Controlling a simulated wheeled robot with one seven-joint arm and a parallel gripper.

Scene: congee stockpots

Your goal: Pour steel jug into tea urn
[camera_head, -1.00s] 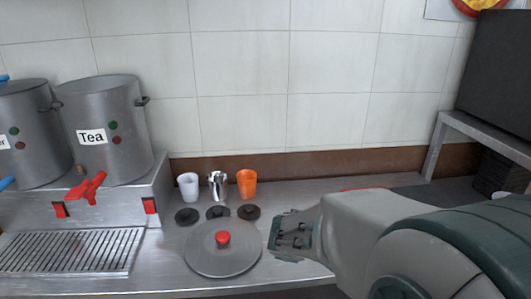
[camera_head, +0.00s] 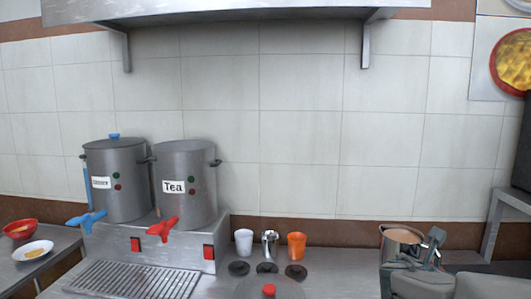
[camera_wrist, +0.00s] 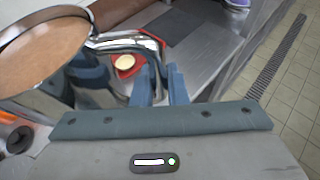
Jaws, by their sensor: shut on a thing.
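The steel jug (camera_head: 396,240) is at the right in the head view, full to near the rim with a brown liquid. In the wrist view the jug (camera_wrist: 75,88) fills the upper left, and its handle runs between my fingers. My gripper (camera_wrist: 160,85) is shut on that handle; in the head view my gripper (camera_head: 432,245) is at the jug's right side. The jug looks about upright. The tea urn (camera_head: 186,190), a grey steel pot labelled "Tea" with a red tap, stands at the left on a steel stand. Its top shows no lid.
A second urn (camera_head: 117,185) with a lid and blue tap stands left of the tea urn. A white cup (camera_head: 243,242), steel cup (camera_head: 270,244) and orange cup (camera_head: 296,246) stand on the counter between urn and jug. A steel shelf (camera_head: 230,10) hangs above.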

